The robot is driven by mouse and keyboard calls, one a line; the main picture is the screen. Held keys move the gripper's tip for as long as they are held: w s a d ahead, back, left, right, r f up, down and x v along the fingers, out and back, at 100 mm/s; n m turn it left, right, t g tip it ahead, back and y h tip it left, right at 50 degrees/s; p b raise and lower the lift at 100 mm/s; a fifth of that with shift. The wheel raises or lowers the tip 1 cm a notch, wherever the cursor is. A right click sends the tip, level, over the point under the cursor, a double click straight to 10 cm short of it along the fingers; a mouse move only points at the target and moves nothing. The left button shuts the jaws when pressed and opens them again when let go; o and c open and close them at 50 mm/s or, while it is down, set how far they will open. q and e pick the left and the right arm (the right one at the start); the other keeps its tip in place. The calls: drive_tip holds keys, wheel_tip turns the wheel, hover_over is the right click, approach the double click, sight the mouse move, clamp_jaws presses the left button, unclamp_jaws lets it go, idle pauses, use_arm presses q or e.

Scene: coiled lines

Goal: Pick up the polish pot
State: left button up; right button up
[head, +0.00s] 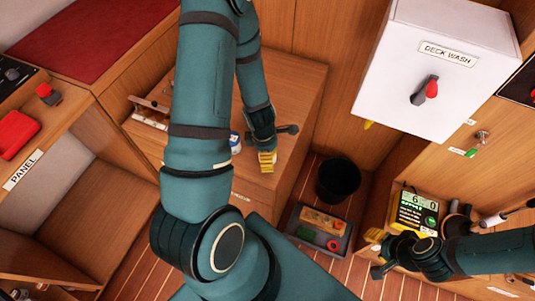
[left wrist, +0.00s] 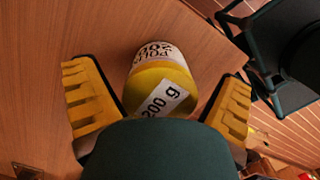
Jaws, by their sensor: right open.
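The polish pot (left wrist: 165,82), with a yellow lid marked 200 g and a white label, stands on a wooden surface in the left wrist view. My left gripper (head: 268,161) is open, its two yellow-padded fingers on either side of the pot with visible gaps. In the head view this gripper is over the wooden counter (head: 290,110), and I cannot make out the pot there. My right gripper (head: 374,252) is open at the lower right, beside a lit display unit and away from the pot.
A small blue and white container (head: 236,144) sits on the counter by my left arm. A black bin (head: 338,180) and a grey tray (head: 292,226) with several items are on the floor. A white deck wash box (head: 450,60) juts out at upper right.

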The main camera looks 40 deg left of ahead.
use_arm(q)
drive_tip(key=c, duration=1.3)
